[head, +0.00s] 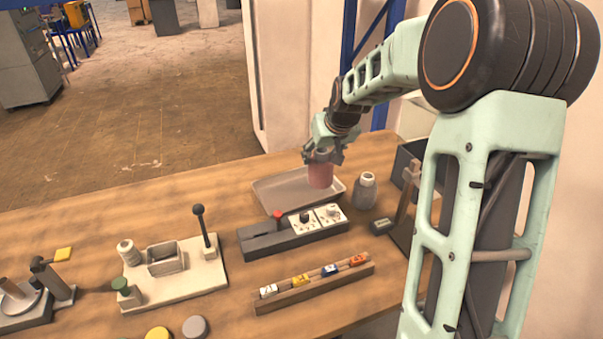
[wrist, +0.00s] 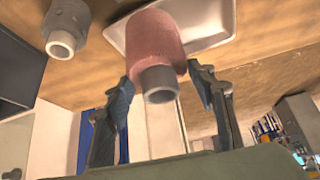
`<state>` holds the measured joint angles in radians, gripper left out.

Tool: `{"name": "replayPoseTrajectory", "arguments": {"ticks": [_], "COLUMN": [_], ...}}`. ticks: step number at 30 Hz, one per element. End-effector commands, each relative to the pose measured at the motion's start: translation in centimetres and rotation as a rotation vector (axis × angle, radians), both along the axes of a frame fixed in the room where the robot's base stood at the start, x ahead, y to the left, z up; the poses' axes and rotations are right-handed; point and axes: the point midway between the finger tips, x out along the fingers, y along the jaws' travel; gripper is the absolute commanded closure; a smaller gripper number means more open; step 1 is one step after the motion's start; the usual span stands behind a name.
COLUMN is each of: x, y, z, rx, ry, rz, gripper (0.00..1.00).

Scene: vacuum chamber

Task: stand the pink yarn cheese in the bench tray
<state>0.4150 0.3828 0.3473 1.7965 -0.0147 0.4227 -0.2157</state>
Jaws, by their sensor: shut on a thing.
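The pink yarn cheese (head: 320,175) is a pink cylinder held upright in my gripper (head: 323,153), over the right part of the bench tray. In the wrist view the pink yarn cheese (wrist: 153,42) shows a grey tube end, with the fingers of my gripper (wrist: 164,80) on either side of it. The bench tray (head: 268,188) is a shallow grey tray at the back of the bench; it also shows in the wrist view (wrist: 212,25). I cannot tell whether the cheese's base touches the tray floor.
A grey yarn cheese (head: 365,191) stands just right of the tray. A dark block with switches and a red knob (head: 278,218) lies in front of it. A rack with small coloured pieces (head: 315,285) and a fixture with a lever (head: 175,265) are nearer. The tray's left part is empty.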

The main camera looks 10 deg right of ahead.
Motion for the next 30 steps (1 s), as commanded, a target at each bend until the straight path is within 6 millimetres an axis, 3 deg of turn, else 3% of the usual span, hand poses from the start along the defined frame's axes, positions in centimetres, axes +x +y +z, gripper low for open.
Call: {"name": "replayPoseTrajectory", "arguments": {"ticks": [3,12,20,26,30], "x": [2.3,5.5,6.4,6.3,6.4], "y": [1.8,3.6,4.1,4.1,4.1], "z": [-1.2,-5.8,-7.1,-9.9,-10.1], "rx": [0.001,0.000,0.000,0.000,0.000], "ry": [0.002,0.000,-0.001,0.002,-0.002], "rz": [0.006,0.000,0.000,-0.001,-0.001], "gripper": [0.91,0.91,0.91,0.91,0.91]}}
